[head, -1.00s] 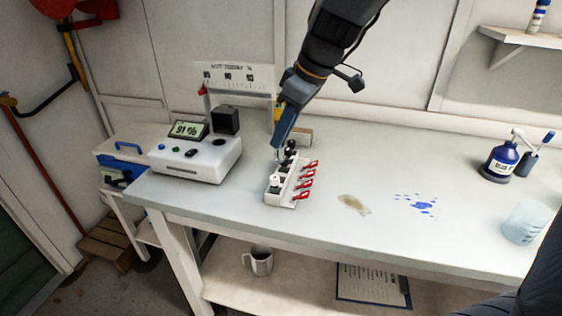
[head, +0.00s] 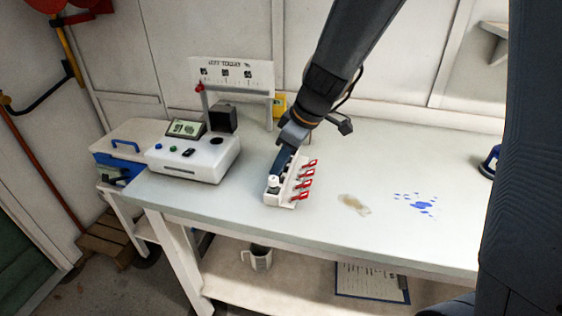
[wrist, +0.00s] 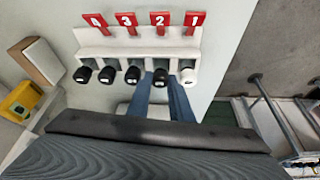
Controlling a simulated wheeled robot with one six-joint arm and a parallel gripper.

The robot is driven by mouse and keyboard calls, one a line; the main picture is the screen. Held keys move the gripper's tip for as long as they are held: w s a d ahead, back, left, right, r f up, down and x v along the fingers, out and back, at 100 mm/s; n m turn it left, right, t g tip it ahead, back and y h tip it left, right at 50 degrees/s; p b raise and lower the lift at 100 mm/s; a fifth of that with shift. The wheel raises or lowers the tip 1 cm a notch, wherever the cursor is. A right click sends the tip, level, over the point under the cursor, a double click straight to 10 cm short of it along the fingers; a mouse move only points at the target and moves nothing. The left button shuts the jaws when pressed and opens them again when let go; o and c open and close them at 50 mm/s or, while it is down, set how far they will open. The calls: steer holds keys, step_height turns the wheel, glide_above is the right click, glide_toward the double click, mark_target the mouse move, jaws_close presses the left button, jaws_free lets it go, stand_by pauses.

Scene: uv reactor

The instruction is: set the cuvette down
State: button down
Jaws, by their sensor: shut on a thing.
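The cuvette (wrist: 160,77) shows as a black cap between my fingertips in the wrist view, in line with the red 2 tag. My gripper (wrist: 162,79) is shut on it. The white rack (wrist: 140,52) holds several other capped cuvettes: black caps to the left, one white cap (wrist: 188,77) to the right. I cannot tell whether the held cuvette rests fully in its slot. In the head view my gripper (head: 279,170) is down at the rack (head: 272,199), hiding most caps; the white cap (head: 273,182) shows in front.
Red number tags (head: 304,182) stick out along the rack's right side. A white meter (head: 195,157) with a screen stands to the left. A brown stain (head: 353,204) and blue splashes (head: 420,204) mark the otherwise clear bench right of the rack. A beige block (wrist: 37,62) lies nearby.

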steer(key=shift+f, duration=0.1)
steer(key=c, duration=1.9)
jaws_free()
steer(key=shift+o, duration=0.2)
steer(key=shift+d+r, duration=0.15)
steer(key=shift+r, duration=0.4)
steer(key=b+v, duration=0.2)
steer(key=v, duration=0.9)
steer(key=shift+s+d, duration=0.15)
